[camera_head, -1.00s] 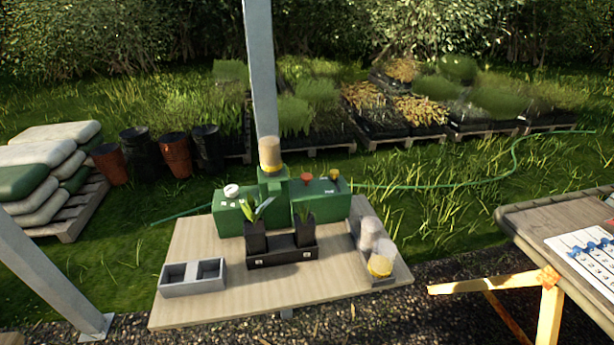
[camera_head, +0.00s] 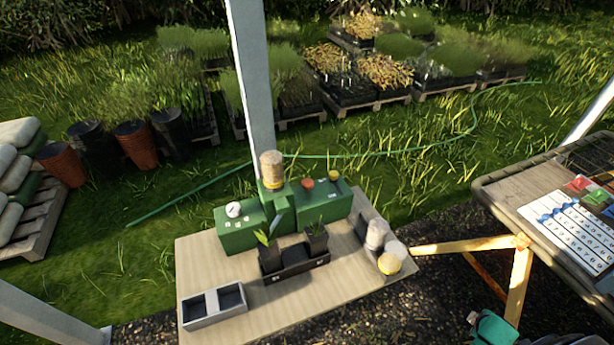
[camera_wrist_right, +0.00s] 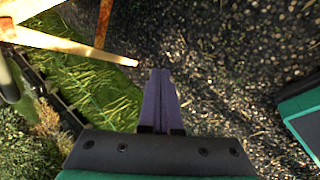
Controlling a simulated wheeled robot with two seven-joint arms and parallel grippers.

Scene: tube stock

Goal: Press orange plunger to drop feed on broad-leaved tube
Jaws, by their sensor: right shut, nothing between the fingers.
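A green dispenser (camera_head: 240,233) stands at the back of the wooden table. An orange plunger (camera_head: 307,183) sits on its right part, beside a yellow knob (camera_head: 334,175). A white knob (camera_head: 233,210) is on its left part. Two black tubes with plants stand in a black holder (camera_head: 296,266) in front of the dispenser. The left tube (camera_head: 270,259) seems to bear the broader leaves; the right tube (camera_head: 317,244) has thinner-looking ones. My right gripper (camera_wrist_right: 160,72) is shut and empty over gravel, away from the dispenser. My left gripper is out of view.
A grey two-compartment tray (camera_head: 214,307) is at the table's front left. A tray with capped jars (camera_head: 389,264) is at its right. A second table (camera_head: 500,192) with a chart stands right. A grey post (camera_head: 252,80) rises behind the dispenser.

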